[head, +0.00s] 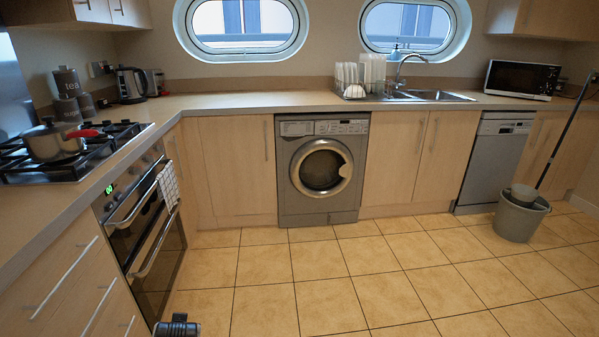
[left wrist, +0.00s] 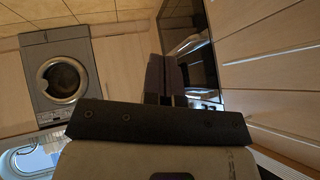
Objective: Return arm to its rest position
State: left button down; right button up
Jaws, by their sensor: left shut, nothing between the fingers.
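My left gripper (head: 178,326) shows as a small dark shape at the bottom edge of the head view, in front of the oven. In the left wrist view its two dark fingers (left wrist: 163,62) lie together, with nothing between them. It is apart from the cabinets and the oven. Most of my left arm is outside the head view. My right gripper is in neither view.
An oven (head: 145,235) with a towel (head: 168,186) stands at left, under a hob with a pot (head: 52,140). A washing machine (head: 322,170) is at the back. A grey bucket (head: 520,216) stands at right. The tiled floor (head: 370,290) between is clear.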

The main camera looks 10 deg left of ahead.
pick_arm(q)
jog(key=s+d+r+m+t+h+p, duration=0.1)
jog(key=s+d+r+m+h+p, duration=0.15)
jog(key=s+d, duration=0.5)
jog(key=s+d+r+m+t+h+p, duration=0.2)
jog(key=s+d+r+h+p, duration=0.15)
jog(key=s+d, duration=0.35)
jog(key=s+f+g+p, duration=0.2)
jog(key=s+g+p, duration=0.15)
jog(key=s, duration=0.55)
jog(key=s+f+g+p, duration=0.2)
jog(key=s+p, duration=0.2)
jog(key=s, duration=0.6)
notch_tip(320, 180, up, 37)
jog(key=p, duration=3.6)
jog(key=shift+w+d+f+m+p, duration=0.2)
jog(key=shift+w+m+p, duration=0.1)
jog(key=shift+m+p, duration=0.1)
